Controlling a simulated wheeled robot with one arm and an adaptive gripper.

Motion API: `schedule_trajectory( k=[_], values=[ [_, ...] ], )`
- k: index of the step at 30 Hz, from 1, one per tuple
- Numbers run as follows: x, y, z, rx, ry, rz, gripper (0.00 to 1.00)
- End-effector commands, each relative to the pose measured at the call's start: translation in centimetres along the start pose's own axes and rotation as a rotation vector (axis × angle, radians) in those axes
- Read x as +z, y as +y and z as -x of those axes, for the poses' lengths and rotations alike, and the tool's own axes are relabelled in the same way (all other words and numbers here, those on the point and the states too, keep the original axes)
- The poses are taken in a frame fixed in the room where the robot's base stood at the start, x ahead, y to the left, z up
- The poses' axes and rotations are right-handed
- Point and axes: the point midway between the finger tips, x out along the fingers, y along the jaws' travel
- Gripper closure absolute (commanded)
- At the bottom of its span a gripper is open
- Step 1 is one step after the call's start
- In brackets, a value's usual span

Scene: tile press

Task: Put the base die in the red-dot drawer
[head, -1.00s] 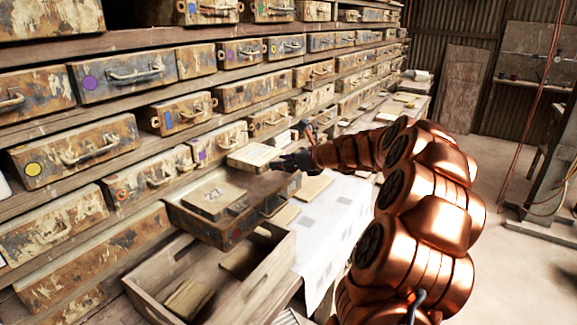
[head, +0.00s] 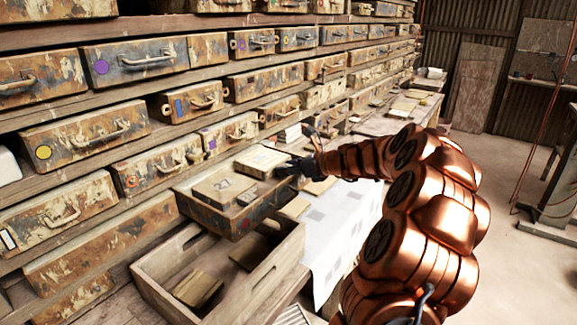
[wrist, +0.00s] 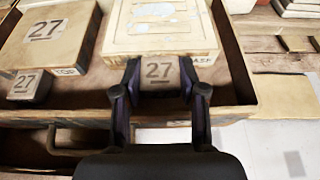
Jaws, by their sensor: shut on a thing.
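The base die is a broad cream block (head: 262,160) with a pale, worn top; in the wrist view (wrist: 160,30) its label is partly hidden by a finger. My gripper (wrist: 160,88) is shut on its small front tab marked 27. The die is over the right part of the pulled-out red-dot drawer (head: 212,221), within its walls in the wrist view. I cannot tell whether it rests on the drawer floor. Beside it on the left, inside the drawer, lies the top die (wrist: 48,38), marked 27 and TOP, with its own tab (wrist: 28,86).
A wooden bin (head: 160,293) with a few loose pieces stands below and in front of the drawer. Rows of worn, handled drawers (head: 85,131) fill the wall on the left. A white sheet (head: 335,235) lies on the bench to the right of the drawer.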

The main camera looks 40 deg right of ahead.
Motion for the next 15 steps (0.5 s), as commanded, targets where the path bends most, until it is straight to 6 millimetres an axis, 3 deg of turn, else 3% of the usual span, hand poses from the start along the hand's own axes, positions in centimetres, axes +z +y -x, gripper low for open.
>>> schedule_trajectory(
  k=[9,10,15],
  values=[
    [0.07,-0.04,0.03,-0.001,-0.002,0.001,1.00],
    [0.07,-0.04,0.03,-0.001,-0.002,0.001,0.56],
    [0.02,-0.04,0.02,-0.001,-0.001,0.001,0.38]
  ],
)
